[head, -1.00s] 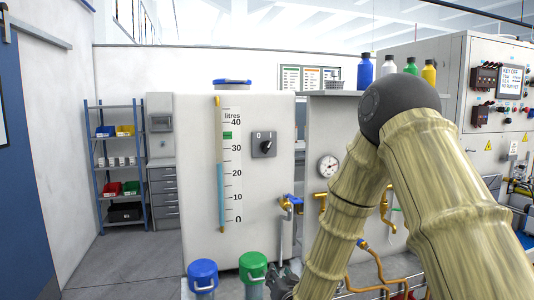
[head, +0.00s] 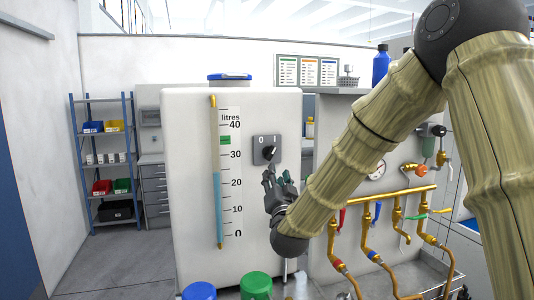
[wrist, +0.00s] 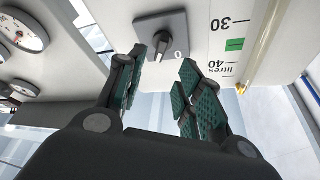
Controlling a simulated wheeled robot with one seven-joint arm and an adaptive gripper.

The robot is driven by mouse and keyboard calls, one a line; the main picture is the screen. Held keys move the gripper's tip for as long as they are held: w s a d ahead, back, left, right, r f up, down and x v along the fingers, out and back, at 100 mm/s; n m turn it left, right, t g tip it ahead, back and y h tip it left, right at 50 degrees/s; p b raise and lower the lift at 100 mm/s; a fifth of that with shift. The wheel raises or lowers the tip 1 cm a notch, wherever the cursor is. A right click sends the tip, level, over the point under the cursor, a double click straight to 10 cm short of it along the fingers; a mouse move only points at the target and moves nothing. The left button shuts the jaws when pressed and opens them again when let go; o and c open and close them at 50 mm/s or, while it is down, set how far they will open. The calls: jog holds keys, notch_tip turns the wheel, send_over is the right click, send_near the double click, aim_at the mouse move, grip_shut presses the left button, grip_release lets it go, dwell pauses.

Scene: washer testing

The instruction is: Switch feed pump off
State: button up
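The switch, a black rotary knob on a square grey plate (head: 260,143), sits on the white tank's front, right of the litre scale. Marks 0 and 1 stand above the knob, which looks turned toward the 1 on the right. My gripper (head: 275,180) is just below the plate in the head view, fingers pointing up. In the wrist view the plate (wrist: 176,24) is upside down beyond the fingers.
The level scale (head: 217,190) is left of the switch. Brass pipes and valves (head: 385,197) run to the right, with a round gauge (head: 376,169) above. Blue (head: 199,290) and green (head: 256,285) capped containers stand below. A blue bottle (head: 381,65) stands on the shelf.

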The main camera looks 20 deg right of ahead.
aim_at(271, 156)
jog(key=p+x, duration=0.2)
jog(key=x, duration=0.3)
jog(key=p+x, duration=0.2)
jog(key=x, duration=0.3)
jog(key=shift+w+a+r+p, duration=0.1)
jog(key=shift+w+r+p, duration=0.15)
jog(key=shift+r+p, duration=0.15)
jog(key=shift+w+f, duration=0.1)
jog(key=shift+w, duration=0.45)
grip_shut()
